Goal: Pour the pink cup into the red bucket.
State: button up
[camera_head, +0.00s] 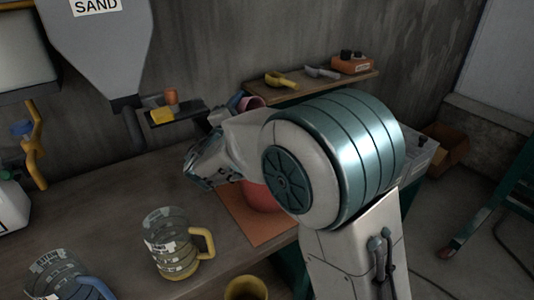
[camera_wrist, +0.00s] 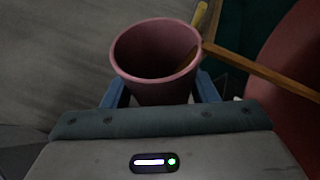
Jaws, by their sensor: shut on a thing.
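My gripper (camera_wrist: 155,92) is shut on the pink cup (camera_wrist: 150,88), with a blue finger on each side of it in the wrist view. The cup's open mouth shows. A brownish patch shows inside at its right wall, and I cannot tell what it is. In the head view the pink cup (camera_head: 253,102) shows only in part above my arm. The red bucket (camera_head: 262,197) stands on an orange-brown mat (camera_head: 258,228) on the bench, mostly hidden by my arm. A red curved surface at the right of the wrist view looks like the bucket (camera_wrist: 292,70).
A clear jug with a yellow handle (camera_head: 170,245) and one with a blue handle (camera_head: 60,278) stand on the bench (camera_head: 110,205). A wooden shelf (camera_head: 310,85) holds scoops and an orange box. A grey sand hopper (camera_head: 100,45) hangs at upper left.

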jog(key=shift+s+d+r+m+t+h+b, duration=0.3)
jog(key=shift+s+d+m+b, duration=0.5)
jog(key=shift+b, duration=2.1)
jog(key=shift+w+a+r+m+b, duration=0.15)
jog(key=shift+m+b, duration=0.45)
jog(key=shift+b, duration=0.65)
